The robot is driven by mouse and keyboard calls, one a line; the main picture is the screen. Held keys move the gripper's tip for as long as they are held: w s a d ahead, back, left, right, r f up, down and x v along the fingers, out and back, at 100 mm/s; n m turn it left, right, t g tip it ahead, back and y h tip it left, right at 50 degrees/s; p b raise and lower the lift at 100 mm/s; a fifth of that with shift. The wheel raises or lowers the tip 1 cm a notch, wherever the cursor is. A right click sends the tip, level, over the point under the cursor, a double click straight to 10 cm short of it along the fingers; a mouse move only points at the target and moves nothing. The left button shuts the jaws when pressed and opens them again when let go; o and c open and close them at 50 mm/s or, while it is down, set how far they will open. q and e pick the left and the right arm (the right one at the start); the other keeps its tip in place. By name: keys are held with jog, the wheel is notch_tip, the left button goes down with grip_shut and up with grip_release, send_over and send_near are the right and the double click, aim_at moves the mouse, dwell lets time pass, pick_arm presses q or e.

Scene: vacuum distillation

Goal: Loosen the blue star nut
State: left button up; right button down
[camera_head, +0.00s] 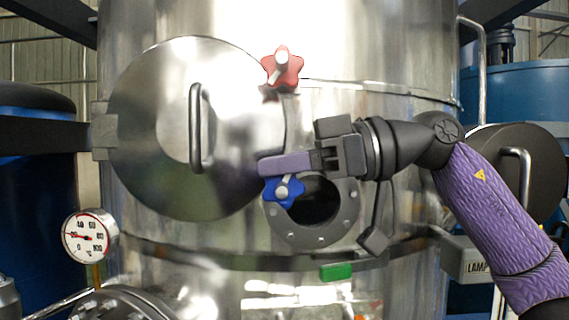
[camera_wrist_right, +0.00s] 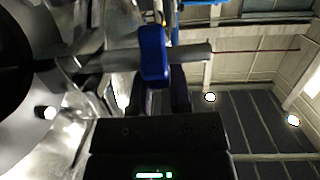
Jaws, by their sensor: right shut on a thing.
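The blue star nut (camera_head: 283,191) sits on a pale metal bolt at the lower right rim of the round steel hatch (camera_head: 150,150). In the right wrist view the nut (camera_wrist_right: 153,55) is seen edge-on, with the bolt running through it. My right gripper (camera_head: 273,165) comes in from the right, just above the nut's middle. It is shut on the nut's upper part; the fingers hide the gripped lobe. In the right wrist view the fingers (camera_wrist_right: 161,92) reach up to the nut. My left gripper is not in view.
A red star nut (camera_head: 282,67) sits at the hatch's upper right. The hatch handle (camera_head: 199,128) stands out left of my fingers. A round flanged port (camera_head: 318,208) lies just below my gripper. A pressure gauge (camera_head: 88,236) stands at lower left.

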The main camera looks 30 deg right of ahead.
jog(key=shift+r+h, duration=0.2)
jog(key=shift+h, duration=0.2)
jog(key=c, duration=0.6)
grip_release()
jog(key=shift+f, duration=0.1)
jog(key=shift+o, duration=0.2)
